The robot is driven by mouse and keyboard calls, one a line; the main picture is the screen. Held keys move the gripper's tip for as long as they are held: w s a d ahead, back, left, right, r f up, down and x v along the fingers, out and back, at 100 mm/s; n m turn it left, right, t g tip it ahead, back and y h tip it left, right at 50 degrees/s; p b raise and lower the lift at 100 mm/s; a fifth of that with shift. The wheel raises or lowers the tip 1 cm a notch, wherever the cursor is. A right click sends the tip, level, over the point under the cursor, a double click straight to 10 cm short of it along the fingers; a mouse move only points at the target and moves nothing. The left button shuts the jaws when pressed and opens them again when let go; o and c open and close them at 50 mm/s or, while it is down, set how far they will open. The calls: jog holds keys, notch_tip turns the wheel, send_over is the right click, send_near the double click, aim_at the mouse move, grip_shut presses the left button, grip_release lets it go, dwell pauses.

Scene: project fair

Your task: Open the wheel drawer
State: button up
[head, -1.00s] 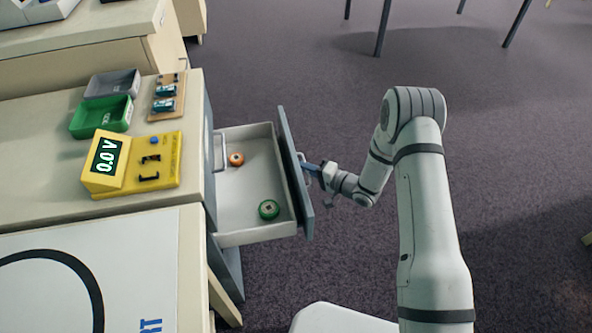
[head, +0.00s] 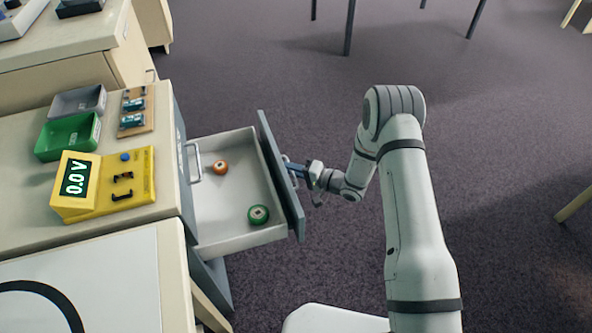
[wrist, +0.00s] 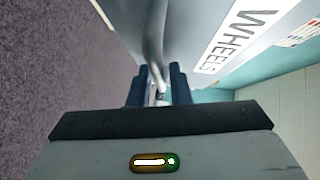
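The wheel drawer (head: 232,165) is pulled well out of the cabinet's side in the head view. Its grey front panel (head: 281,177) faces right. In the wrist view the front panel carries a "WHEELS" label (wrist: 236,40). My gripper (head: 292,168) is at the outer side of that panel. In the wrist view the drawer handle (wrist: 155,40) runs down between the two dark fingers (wrist: 160,88), and my gripper appears shut on it. An orange wheel (head: 220,167) and a green wheel (head: 258,215) lie inside the drawer.
The cabinet top (head: 120,222) holds a yellow voltmeter (head: 130,182), a green tray (head: 68,137), a grey tray (head: 77,101) and a board with parts (head: 137,111). A white-topped table (head: 110,285) stands in front.

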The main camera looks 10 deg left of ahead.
jog(key=p+v, duration=0.1)
jog(key=v, duration=0.6)
jog(key=shift+d+p, duration=0.35)
jog(key=shift+d, duration=0.05)
jog(key=shift+r, duration=0.1)
